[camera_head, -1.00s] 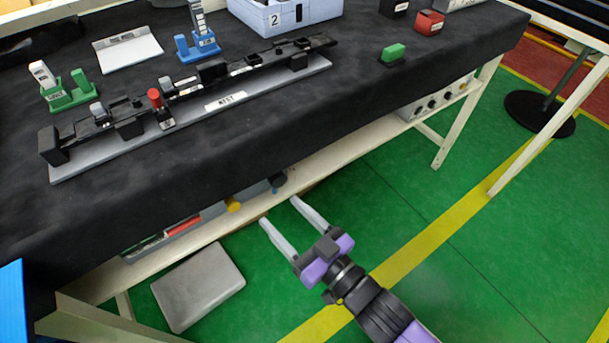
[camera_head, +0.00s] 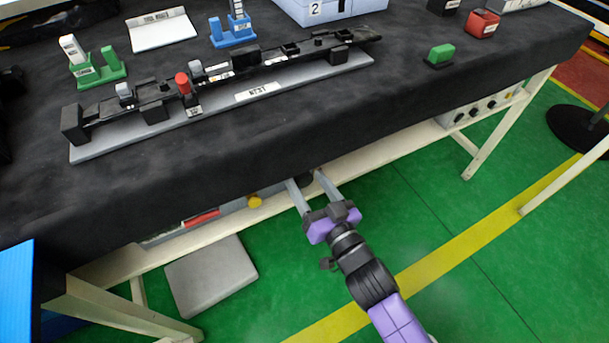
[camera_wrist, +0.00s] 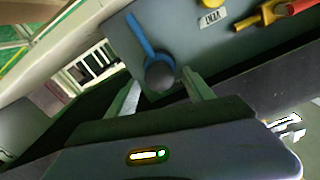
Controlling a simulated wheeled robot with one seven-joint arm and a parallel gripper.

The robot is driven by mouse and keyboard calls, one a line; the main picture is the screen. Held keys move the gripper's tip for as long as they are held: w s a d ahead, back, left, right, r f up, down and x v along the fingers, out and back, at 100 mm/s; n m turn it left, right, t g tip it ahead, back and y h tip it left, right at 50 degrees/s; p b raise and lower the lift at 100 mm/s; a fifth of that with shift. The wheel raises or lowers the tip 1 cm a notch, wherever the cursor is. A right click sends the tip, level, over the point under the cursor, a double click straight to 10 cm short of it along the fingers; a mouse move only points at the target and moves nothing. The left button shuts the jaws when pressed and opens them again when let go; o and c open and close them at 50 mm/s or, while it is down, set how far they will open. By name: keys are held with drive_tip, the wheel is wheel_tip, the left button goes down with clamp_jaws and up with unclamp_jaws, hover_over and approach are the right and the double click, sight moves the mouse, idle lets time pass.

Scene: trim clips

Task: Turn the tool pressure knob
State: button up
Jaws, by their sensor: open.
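A dark round knob (camera_wrist: 160,74) sits on a grey panel (camera_wrist: 205,55) in the wrist view, with a blue bar (camera_wrist: 139,34) reaching up from beside it. No label that I can read names it as the tool pressure knob. My gripper (camera_head: 304,178) is open, its fingers reaching under the table edge toward the lower shelf. In the wrist view the two fingers of my gripper (camera_wrist: 161,84) stand on either side of the dark knob, with gaps visible. I cannot tell how deep the knob lies between them.
A yellow knob (camera_head: 255,202) and a red part (camera_head: 202,217) are left of my gripper on the shelf. The black-covered tabletop (camera_head: 300,135) overhangs the fingers. A grey box (camera_head: 210,276) lies on the floor.

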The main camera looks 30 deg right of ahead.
drive_tip(key=shift+w, duration=1.1)
clamp_jaws()
drive_tip(key=shift+n, duration=0.3)
drive_tip(key=n, duration=0.4)
drive_tip(key=shift+a, duration=0.15)
drive_tip(key=n, duration=0.5)
drive_tip(key=shift+a, duration=0.1)
drive_tip(key=shift+f, duration=0.1)
